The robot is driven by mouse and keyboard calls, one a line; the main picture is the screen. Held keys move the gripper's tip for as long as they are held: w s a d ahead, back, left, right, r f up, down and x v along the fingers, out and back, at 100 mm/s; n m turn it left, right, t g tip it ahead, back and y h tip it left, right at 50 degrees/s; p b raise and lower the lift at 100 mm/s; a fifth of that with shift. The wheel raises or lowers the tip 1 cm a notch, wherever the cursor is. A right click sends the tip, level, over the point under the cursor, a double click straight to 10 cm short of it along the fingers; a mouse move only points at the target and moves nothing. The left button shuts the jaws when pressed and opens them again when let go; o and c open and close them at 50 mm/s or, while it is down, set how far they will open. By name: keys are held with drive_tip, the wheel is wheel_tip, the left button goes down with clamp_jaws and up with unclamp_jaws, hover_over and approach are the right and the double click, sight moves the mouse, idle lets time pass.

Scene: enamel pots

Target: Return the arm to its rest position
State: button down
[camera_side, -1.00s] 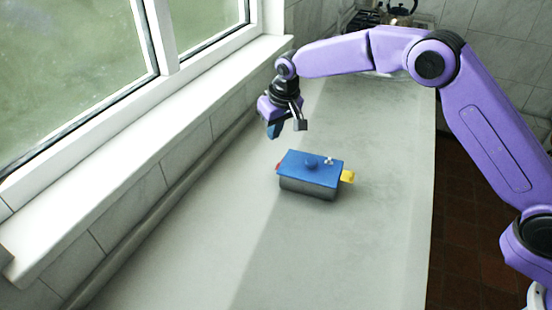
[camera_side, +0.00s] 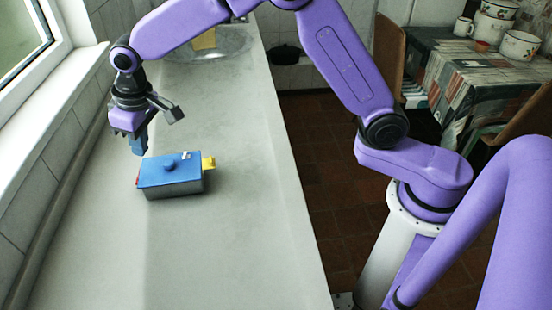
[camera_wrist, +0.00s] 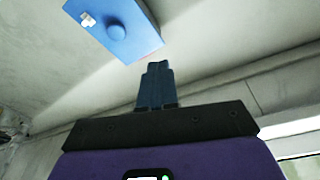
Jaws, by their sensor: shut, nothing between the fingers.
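The pot (camera_side: 176,190) is a grey rectangular box on the counter, with a blue lid (camera_side: 168,170) on top. The lid has a round blue knob and a small pale item on it. A yellow handle (camera_side: 208,163) sticks out at the right, and a bit of red shows at the left. The lid (camera_wrist: 115,30) is in the wrist view too, apart from the fingers.
The pale counter (camera_side: 235,240) is clear around the pot. A wall and window (camera_side: 20,45) border it on the left. A glass basin (camera_side: 230,45) with a yellow thing is at the back. A table with several white pots (camera_side: 518,45) stands at the right, beyond the tiled floor.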

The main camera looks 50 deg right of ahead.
drive_tip(key=s+d+n, duration=0.2)
drive_tip(key=s+d, duration=0.5)
drive_tip(key=s, duration=0.4)
drive_tip(key=s+d+n+g, duration=0.1)
drive_tip(key=s+d+n, duration=0.1)
drive_tip(key=s+d, duration=0.6)
drive_tip(key=s+d+r+n+g, duration=0.1)
drive_tip(key=s+d+n, duration=0.2)
drive_tip(key=s+d, duration=0.5)
drive_tip(key=s, duration=0.8)
drive_tip(key=shift+s+d+h, duration=0.2)
drive_tip(key=shift+h, duration=0.1)
drive_tip(key=shift+r, duration=0.15)
